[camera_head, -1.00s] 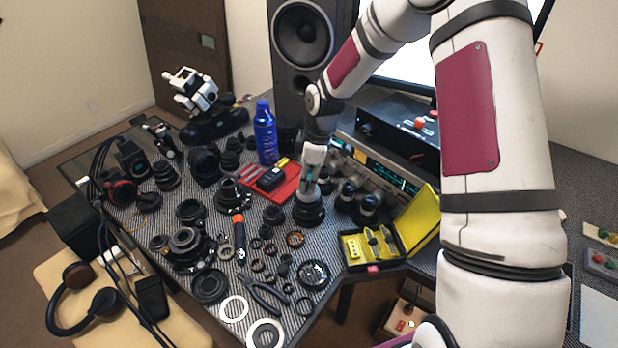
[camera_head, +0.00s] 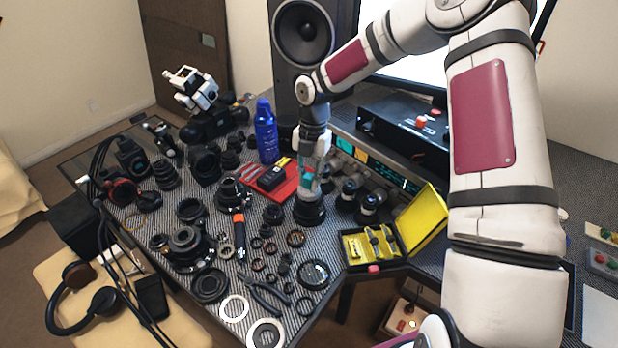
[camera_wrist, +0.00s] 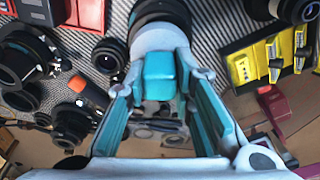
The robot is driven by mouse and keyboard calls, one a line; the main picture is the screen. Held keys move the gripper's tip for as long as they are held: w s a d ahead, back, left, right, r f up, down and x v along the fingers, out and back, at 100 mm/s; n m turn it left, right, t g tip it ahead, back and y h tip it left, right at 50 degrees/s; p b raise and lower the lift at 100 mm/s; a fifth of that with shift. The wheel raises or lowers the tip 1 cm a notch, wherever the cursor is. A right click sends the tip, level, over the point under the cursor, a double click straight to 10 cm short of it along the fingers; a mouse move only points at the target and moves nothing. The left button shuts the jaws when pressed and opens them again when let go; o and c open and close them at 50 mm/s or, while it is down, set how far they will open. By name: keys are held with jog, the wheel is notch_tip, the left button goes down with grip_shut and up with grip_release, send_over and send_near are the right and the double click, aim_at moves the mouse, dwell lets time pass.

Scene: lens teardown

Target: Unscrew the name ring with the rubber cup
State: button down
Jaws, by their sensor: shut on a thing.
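My gripper (camera_head: 309,172) points down over a black lens (camera_head: 308,212) that stands upright near the right part of the desk. In the wrist view, my gripper (camera_wrist: 160,85) has its teal-padded fingers closed around a teal block, which looks like the handle of the rubber cup (camera_wrist: 160,72). A pale grey round part shows beyond the handle, against the black lens (camera_wrist: 160,12). The cup appears to sit on the lens top, but the contact is hidden. The name ring is hidden under the cup and cannot be made out.
A yellow-lined open case (camera_head: 370,246) stands close on the right, and a red tray (camera_head: 283,190) close on the left. A blue spray can (camera_head: 265,135) stands behind. Several lens parts and an orange-handled tool (camera_head: 238,228) crowd the desk to the left.

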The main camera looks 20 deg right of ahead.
jog(key=shift+s+f, duration=0.1)
dwell(0.3)
jog(key=shift+r+p, duration=0.6)
jog(key=shift+r, duration=0.95)
